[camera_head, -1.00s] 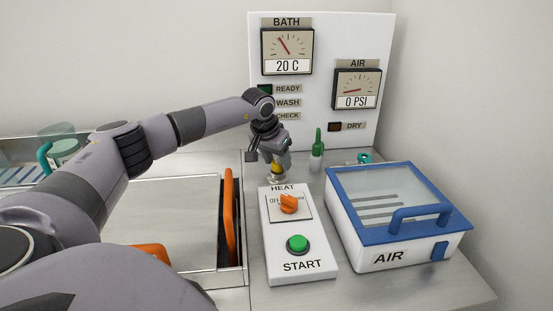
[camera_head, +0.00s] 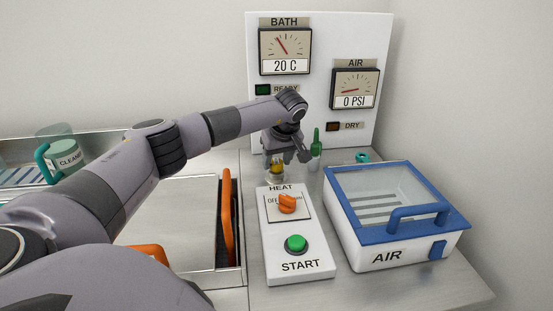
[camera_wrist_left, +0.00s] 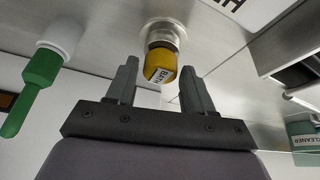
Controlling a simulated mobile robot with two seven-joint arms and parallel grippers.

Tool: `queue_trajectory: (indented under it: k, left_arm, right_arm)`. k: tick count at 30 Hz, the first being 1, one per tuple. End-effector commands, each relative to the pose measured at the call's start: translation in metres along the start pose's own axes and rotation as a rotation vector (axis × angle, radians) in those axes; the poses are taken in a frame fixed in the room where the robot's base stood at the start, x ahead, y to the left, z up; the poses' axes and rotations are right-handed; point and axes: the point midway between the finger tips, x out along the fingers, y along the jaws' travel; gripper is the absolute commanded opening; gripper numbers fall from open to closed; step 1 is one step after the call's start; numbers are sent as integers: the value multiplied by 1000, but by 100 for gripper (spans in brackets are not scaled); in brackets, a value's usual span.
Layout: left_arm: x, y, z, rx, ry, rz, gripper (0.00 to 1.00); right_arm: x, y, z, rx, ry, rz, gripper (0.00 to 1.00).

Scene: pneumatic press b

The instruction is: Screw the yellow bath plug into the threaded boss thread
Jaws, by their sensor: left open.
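The yellow bath plug (camera_wrist_left: 160,67) sits at the mouth of the metal threaded boss (camera_wrist_left: 163,32) in the left wrist view; how far it is threaded in cannot be told. In the head view the plug (camera_head: 277,167) shows just below my left gripper (camera_head: 285,160), on the boss (camera_head: 274,178) behind the heat panel. My left gripper (camera_wrist_left: 154,88) is open, with one finger on each side of the plug and a visible gap to both. My right gripper is not in view.
The white heat and start panel (camera_head: 300,262) is in front, and the blue-lidded air box (camera_head: 395,232) is at right. The gauge board (camera_head: 330,85) rises behind. A cleaner jar (camera_head: 67,158) is at left.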

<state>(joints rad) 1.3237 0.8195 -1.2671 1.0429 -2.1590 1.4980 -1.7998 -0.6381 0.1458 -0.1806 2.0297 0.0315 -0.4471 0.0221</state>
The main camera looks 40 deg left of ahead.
Motion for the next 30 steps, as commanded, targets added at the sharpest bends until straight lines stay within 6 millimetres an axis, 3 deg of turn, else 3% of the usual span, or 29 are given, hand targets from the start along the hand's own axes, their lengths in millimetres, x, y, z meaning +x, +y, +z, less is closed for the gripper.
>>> queue_trajectory:
  k: [7, 8, 10, 11, 17, 30]
  left_arm:
    - [0, 0, 0, -24, 1, -9, 52]
    - [0, 0, 0, -23, 0, -9, 49]
    - [0, 0, 0, -23, 0, -9, 26]
    - [0, 0, 0, -23, 0, -9, 21]
    - [0, -1, 0, 6, -1, 2, 21]
    - [2, -4, -1, 468, -1, 194, 21]
  right_arm:
    - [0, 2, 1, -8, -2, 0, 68]
    - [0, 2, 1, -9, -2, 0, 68]
    - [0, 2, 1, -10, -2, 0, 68]
    - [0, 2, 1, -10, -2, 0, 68]
    - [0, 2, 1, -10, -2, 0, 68]
    - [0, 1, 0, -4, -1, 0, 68]
